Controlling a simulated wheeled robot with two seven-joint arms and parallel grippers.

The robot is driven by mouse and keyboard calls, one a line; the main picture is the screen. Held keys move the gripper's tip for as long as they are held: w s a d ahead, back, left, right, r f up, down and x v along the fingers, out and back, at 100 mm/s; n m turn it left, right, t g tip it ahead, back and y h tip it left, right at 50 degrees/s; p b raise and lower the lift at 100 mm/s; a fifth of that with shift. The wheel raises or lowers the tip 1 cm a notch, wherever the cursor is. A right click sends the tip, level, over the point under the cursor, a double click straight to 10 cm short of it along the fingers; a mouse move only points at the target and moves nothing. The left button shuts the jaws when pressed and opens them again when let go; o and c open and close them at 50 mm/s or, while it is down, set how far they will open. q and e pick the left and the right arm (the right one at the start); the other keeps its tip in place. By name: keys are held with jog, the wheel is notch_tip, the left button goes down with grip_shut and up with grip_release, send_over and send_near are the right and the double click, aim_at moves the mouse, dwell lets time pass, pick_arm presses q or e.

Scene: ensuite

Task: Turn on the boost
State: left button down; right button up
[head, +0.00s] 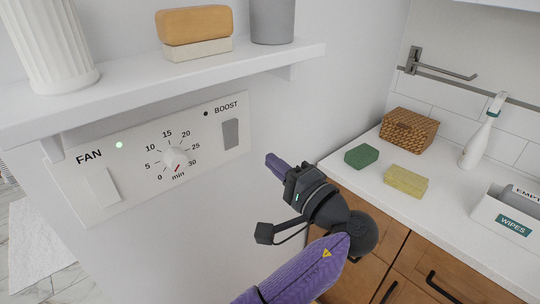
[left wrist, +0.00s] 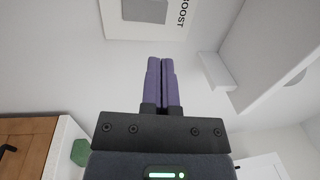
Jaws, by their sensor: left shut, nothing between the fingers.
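The white control panel (head: 133,178) is on the wall under a shelf. The BOOST switch (head: 230,133) is a grey rocker at the panel's right end, under the BOOST label. The small lamp (head: 206,114) beside that label is dark. The switch also shows at the top of the left wrist view (left wrist: 145,10). My left gripper (head: 272,161) is shut and empty, its purple fingers pointing toward the wall, right of and below the switch and apart from it. The fingers (left wrist: 160,64) are together in the left wrist view. My right gripper is not in view.
The panel also has a lit green FAN lamp (head: 119,145), a pale FAN switch (head: 101,187) and a timer dial (head: 174,163). The shelf (head: 190,75) overhangs the panel. A counter (head: 440,215) at right holds a basket, sponges and a bottle.

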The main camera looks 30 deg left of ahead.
aim_at(231, 126)
pick_arm(q)
jog(key=x, duration=1.1)
